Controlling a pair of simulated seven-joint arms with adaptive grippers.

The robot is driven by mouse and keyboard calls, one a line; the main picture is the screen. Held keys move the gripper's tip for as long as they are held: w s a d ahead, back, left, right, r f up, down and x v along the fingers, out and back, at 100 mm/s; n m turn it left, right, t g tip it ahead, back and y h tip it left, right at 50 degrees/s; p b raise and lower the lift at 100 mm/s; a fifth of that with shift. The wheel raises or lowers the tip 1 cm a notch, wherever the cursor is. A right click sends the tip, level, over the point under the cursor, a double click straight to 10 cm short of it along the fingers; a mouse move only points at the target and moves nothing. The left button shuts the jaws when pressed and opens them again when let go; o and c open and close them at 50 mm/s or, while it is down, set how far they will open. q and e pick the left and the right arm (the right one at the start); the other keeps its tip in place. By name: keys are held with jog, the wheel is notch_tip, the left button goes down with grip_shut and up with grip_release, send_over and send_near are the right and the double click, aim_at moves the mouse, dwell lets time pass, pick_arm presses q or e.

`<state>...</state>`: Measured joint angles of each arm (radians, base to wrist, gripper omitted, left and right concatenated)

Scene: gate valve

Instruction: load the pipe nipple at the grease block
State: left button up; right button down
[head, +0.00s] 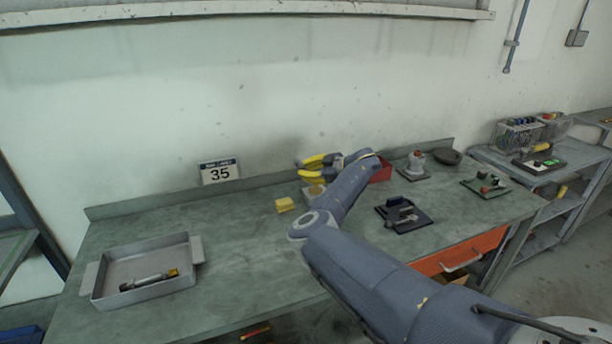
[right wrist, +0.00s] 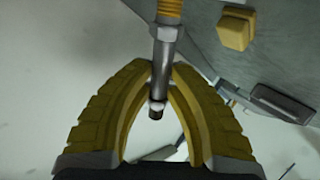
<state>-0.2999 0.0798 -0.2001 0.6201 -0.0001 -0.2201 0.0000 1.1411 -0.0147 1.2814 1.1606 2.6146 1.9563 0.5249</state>
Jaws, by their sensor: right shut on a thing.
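My right gripper (head: 318,168) has yellow fingers and is over the back middle of the bench. In the right wrist view my right gripper (right wrist: 165,80) is shut on a grey metal rod with an orange-yellow upper end, which looks like the pipe nipple (right wrist: 166,50). Its lower end sticks out between the fingers. In the head view the held piece cannot be made out. A small tan-topped piece (head: 313,191), possibly the grease block, stands just below the gripper, partly hidden by my arm. I cannot tell whether the nipple touches it. My left gripper is not in view.
A yellow block (head: 285,205) lies left of the gripper. A grey tray (head: 140,253) at the left holds a metal piece with a yellow end (head: 150,281). A red bin (head: 381,170) and a black fixture (head: 404,214) are to the right. The bench between tray and block is clear.

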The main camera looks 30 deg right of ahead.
jog(key=shift+r, duration=2.6)
